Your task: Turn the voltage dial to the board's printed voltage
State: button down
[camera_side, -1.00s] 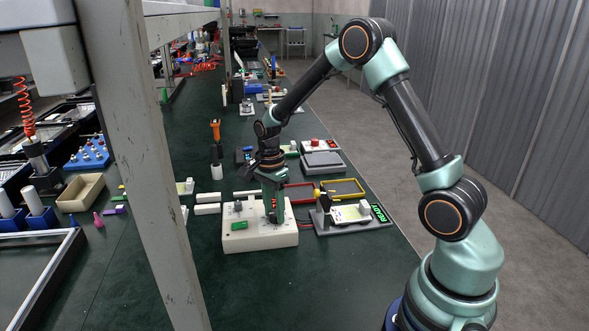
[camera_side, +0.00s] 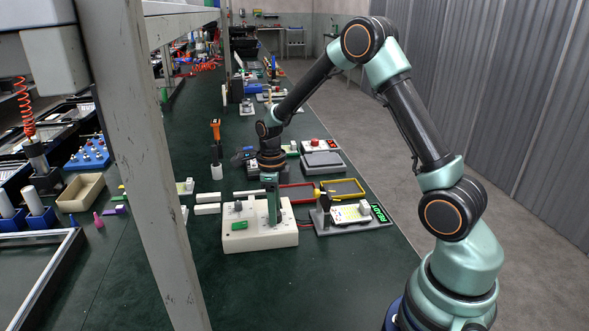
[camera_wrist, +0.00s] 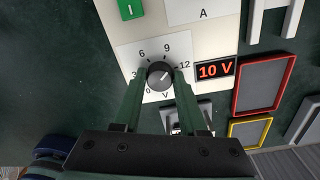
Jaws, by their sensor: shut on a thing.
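The voltage dial (camera_wrist: 160,74) is a dark round knob on a white scale plate marked 0, 3, 6, 9 and 12, with a V below. A small display (camera_wrist: 215,70) beside it reads 10 V in red. My gripper (camera_wrist: 160,80) has one finger on each side of the dial and is shut on it. In the side view, my gripper (camera_side: 273,218) points down onto the cream panel box (camera_side: 262,239); its fingers hide the dial there. A pale board (camera_side: 350,214) lies on a grey stand at right; its printing is too small to read.
A green READY display (camera_side: 380,212) stands beside the board. Red and yellow frames (camera_side: 343,187) lie behind it. A green switch (camera_wrist: 130,9) and a meter plate marked A (camera_wrist: 203,12) sit on the panel. Green bench top is clear in front of the box.

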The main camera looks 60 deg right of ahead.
jog(key=m, duration=0.4)
jog(key=shift+s+d+m, duration=0.15)
jog(key=shift+d+m, duration=0.05)
jog(key=shift+m, duration=0.2)
dwell(0.4)
jog(key=shift+c, duration=2.3)
grip_release()
jog(key=shift+a, duration=0.1)
jog(key=shift+r, duration=0.4)
notch_tip(320, 180, up, 11)
jog(key=shift+r, duration=0.1)
